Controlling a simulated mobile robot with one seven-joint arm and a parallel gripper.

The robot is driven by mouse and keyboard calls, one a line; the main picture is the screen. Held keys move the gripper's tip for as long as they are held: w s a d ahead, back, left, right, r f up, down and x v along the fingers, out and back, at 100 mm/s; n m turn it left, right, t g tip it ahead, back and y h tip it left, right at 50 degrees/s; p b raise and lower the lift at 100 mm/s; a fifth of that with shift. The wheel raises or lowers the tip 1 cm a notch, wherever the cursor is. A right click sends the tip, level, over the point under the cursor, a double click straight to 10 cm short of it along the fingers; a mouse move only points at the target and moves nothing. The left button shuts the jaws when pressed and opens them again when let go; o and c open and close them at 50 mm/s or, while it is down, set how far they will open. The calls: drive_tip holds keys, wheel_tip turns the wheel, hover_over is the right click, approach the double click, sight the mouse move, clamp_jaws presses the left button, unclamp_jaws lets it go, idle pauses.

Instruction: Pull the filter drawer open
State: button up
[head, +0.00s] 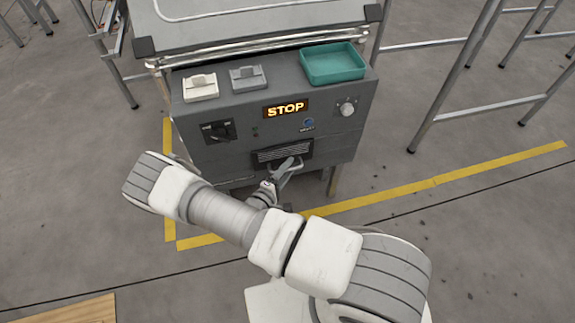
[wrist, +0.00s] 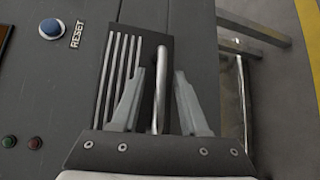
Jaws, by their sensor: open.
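The filter drawer (head: 268,155) is a dark slotted panel low on the front of the grey machine (head: 335,140), with a bar handle across it. The drawer looks shut in the head view. In the wrist view the slotted drawer front (wrist: 122,65) shows, and its metal bar handle (wrist: 160,85) stands between the two fingers. My gripper (head: 285,167) is at the drawer front. Its fingers (wrist: 165,80) are apart, one on each side of the handle, with a gap to it on both sides. My arm hides the space below the drawer.
The machine's panel carries a lit STOP display (head: 286,108), a black rotary switch (head: 217,131), a grey knob (head: 347,107) and a blue RESET button (wrist: 52,28). A teal tray (head: 333,64) sits on top. Yellow floor tape (head: 450,180) and metal frame legs (head: 455,80) stand around it.

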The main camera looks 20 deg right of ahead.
clamp_jaws()
idle(1.5)
